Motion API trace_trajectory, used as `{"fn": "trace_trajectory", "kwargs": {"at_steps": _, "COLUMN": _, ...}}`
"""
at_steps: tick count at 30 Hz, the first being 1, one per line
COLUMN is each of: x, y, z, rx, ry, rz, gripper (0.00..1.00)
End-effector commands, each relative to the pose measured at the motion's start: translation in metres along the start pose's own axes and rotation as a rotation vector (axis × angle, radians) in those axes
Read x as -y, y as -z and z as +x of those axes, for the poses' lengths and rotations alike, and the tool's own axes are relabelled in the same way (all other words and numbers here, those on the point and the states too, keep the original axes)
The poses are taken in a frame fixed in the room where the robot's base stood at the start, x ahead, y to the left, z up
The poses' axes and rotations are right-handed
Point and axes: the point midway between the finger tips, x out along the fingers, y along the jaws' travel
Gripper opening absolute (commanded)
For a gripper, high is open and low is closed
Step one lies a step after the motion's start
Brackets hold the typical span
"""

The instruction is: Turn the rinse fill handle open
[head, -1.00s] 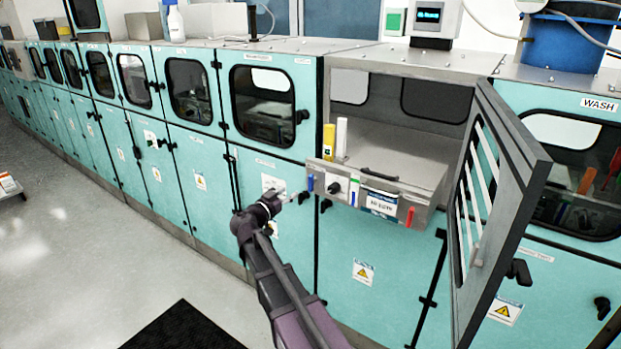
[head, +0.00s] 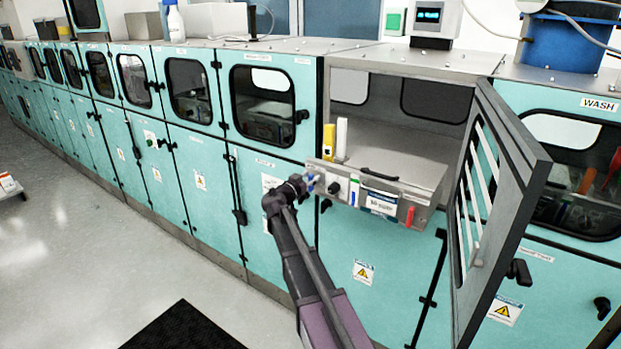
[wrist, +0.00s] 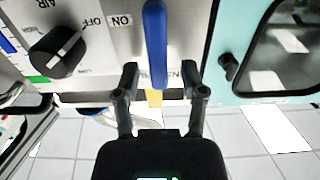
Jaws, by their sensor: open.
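A blue lever handle (wrist: 155,40) stands on the grey control panel (wrist: 110,45) in the wrist view, beside upside-down ON and OFF lettering. No readable label names it as rinse fill. My gripper (wrist: 160,82) is open, with one fingertip on each side of the handle's lower end as pictured. I cannot tell whether either finger touches it. In the head view my gripper (head: 305,183) is at the panel's left end, where the blue handle is mostly hidden by it. A red handle (head: 410,216) is at the panel's right end.
A black knob (wrist: 58,50) marked AIR sits beside the blue handle. The open hinged door (head: 500,190) stands out to the right of the panel. A yellow bottle-like item (head: 328,139) and a white one (head: 342,139) stand above the panel.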

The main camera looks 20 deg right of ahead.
Motion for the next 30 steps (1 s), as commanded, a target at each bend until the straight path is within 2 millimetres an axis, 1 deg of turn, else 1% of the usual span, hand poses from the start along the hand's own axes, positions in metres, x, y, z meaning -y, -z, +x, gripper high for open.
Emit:
{"fn": "trace_trajectory", "kwargs": {"at_steps": 3, "x": 0.0001, "y": 0.0, "z": 0.0035, "rx": 0.0, "ry": 0.0, "rz": 0.0, "gripper": 0.54}}
{"fn": "trace_trajectory", "kwargs": {"at_steps": 11, "x": -0.0003, "y": 0.0, "z": 0.0037, "rx": 0.0, "ry": 0.0, "rz": 0.0, "gripper": 0.54}}
{"fn": "trace_trajectory", "kwargs": {"at_steps": 12, "x": -0.0002, "y": 0.0, "z": 0.0037, "rx": 0.0, "ry": 0.0, "rz": 0.0, "gripper": 0.48}}
{"fn": "trace_trajectory", "kwargs": {"at_steps": 13, "x": -0.0002, "y": 0.0, "z": 0.0037, "rx": 0.0, "ry": 0.0, "rz": 0.0, "gripper": 0.39}}
{"fn": "trace_trajectory", "kwargs": {"at_steps": 14, "x": -0.0003, "y": 0.0, "z": 0.0037, "rx": 0.0, "ry": 0.0, "rz": 0.0, "gripper": 0.3}}
{"fn": "trace_trajectory", "kwargs": {"at_steps": 15, "x": -0.0002, "y": 0.0, "z": 0.0036, "rx": 0.0, "ry": 0.0, "rz": 0.0, "gripper": 0.19}}
{"fn": "trace_trajectory", "kwargs": {"at_steps": 17, "x": -0.0002, "y": 0.0, "z": 0.0036, "rx": 0.0, "ry": 0.0, "rz": 0.0, "gripper": 0.01}}
{"fn": "trace_trajectory", "kwargs": {"at_steps": 30, "x": 0.0005, "y": 0.0, "z": 0.0039, "rx": -0.001, "ry": 0.0, "rz": -0.021, "gripper": 0.0}}
